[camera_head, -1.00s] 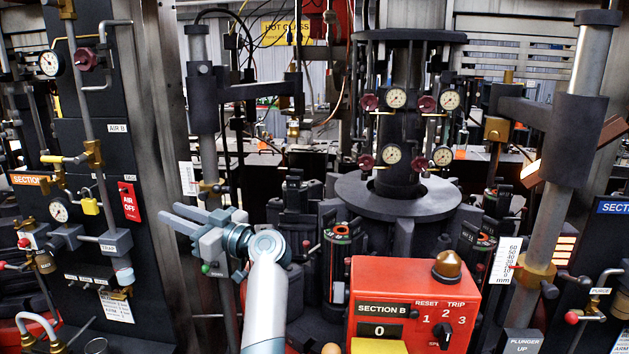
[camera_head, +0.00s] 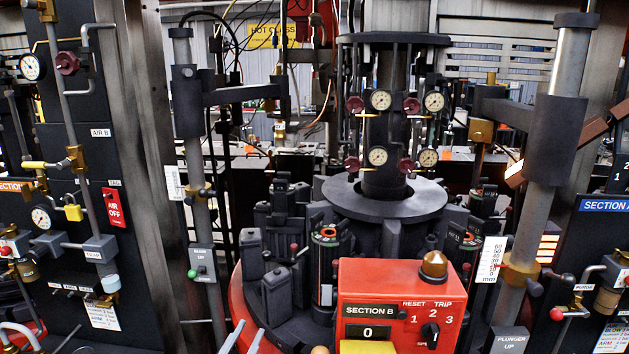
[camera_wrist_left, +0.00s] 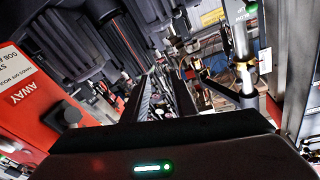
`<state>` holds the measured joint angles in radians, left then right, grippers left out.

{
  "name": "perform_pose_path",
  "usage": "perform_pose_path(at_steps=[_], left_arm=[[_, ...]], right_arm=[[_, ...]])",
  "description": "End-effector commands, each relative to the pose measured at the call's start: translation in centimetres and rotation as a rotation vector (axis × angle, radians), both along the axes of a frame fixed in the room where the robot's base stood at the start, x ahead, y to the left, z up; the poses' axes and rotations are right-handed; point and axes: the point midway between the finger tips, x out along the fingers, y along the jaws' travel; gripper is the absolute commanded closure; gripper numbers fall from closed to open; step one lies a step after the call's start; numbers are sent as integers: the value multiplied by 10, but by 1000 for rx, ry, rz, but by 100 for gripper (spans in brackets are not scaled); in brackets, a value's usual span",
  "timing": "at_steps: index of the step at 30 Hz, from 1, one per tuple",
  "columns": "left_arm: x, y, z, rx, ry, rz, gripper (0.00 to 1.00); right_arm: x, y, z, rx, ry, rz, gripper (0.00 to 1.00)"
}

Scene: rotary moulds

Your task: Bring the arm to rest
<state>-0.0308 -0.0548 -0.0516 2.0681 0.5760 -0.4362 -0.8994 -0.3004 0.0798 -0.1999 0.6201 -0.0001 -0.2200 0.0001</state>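My left gripper (camera_head: 243,338) shows only as two pale grey fingertips at the bottom edge of the head view, left of the red Section B box (camera_head: 388,290). The fingers are apart with nothing between them. In the left wrist view the two dark fingers (camera_wrist_left: 164,95) also stand apart and empty, pointing away over the machine. The rest of the left arm is hidden below the head view. My right gripper is in neither view.
The rotary mould machine (camera_head: 385,198) with its dials stands in the middle. A grey post with a green-button box (camera_head: 202,263) stands left of the fingertips. A red panel (camera_wrist_left: 35,105) is close on the left in the wrist view.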

Motion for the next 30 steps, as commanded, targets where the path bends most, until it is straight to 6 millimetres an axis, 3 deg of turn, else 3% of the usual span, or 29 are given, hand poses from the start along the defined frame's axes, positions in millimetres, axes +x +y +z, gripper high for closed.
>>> perform_pose_path(at_steps=[1,6,13,18,30], left_arm=[[-19,-4,-27,13,93,-31,75],[-87,-6,-110,34,428,-79,75],[-198,19,-194,39,864,-7,75],[-260,41,-222,37,1070,83,75],[-352,77,-242,31,1334,268,75]], right_arm=[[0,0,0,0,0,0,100],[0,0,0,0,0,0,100],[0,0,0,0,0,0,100],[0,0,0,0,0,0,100],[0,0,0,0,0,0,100]])
